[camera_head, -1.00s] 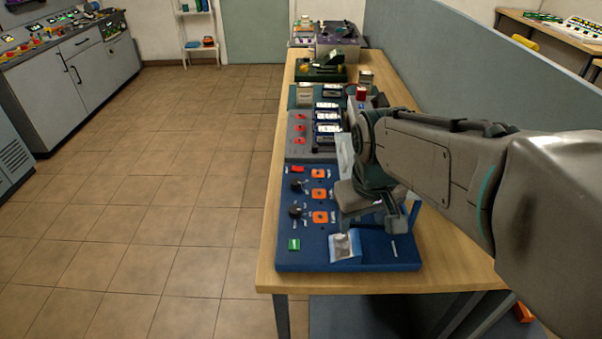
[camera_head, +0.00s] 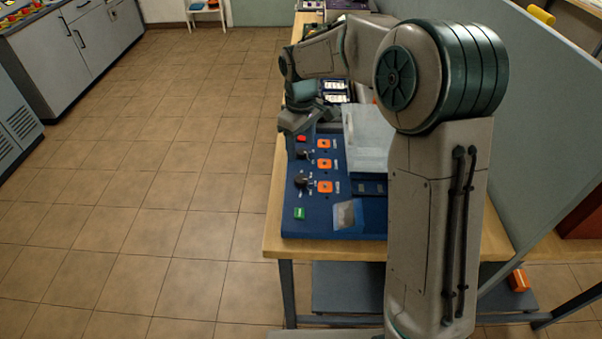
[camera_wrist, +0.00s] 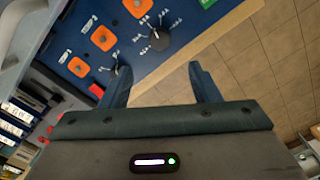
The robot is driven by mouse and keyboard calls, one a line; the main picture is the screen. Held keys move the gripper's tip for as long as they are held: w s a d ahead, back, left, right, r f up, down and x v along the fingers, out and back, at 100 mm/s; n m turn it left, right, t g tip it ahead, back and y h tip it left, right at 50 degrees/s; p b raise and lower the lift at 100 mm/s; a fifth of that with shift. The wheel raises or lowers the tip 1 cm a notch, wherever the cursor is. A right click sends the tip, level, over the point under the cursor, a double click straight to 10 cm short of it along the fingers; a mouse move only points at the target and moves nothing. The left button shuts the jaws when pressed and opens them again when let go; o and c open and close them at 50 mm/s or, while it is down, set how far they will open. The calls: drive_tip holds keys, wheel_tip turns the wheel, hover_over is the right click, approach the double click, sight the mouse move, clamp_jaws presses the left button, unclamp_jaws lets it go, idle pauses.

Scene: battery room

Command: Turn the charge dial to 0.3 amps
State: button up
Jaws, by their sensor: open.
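A blue control panel (camera_head: 325,215) lies on the wooden bench and carries two black dials along its left side. The nearer dial (camera_head: 302,181) is by the green switch; the farther dial (camera_head: 303,154) is just in front of my gripper (camera_head: 297,140). In the wrist view the nearer dial (camera_wrist: 158,40) has a white printed scale, too small to read. The farther dial (camera_wrist: 122,70) is partly hidden by the left finger. My gripper (camera_wrist: 157,74) is open and empty, its fingertips beside the dials at the panel's edge. I cannot tell which dial is the charge dial.
Orange sockets (camera_head: 325,187) sit right of the dials, and a green switch (camera_head: 299,213) is at the near left corner. A pale translucent cover (camera_head: 370,138) stands over the panel's right. A grey partition (camera_head: 535,110) borders the bench. The floor (camera_head: 170,200) left is clear.

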sight(301, 178)
wheel_tip(301, 178, down, 12)
drive_tip(key=shift+r+p, duration=0.15)
drive_tip(key=shift+p, duration=0.5)
drive_tip(key=shift+c, duration=0.4)
drive_tip(key=c, duration=0.9)
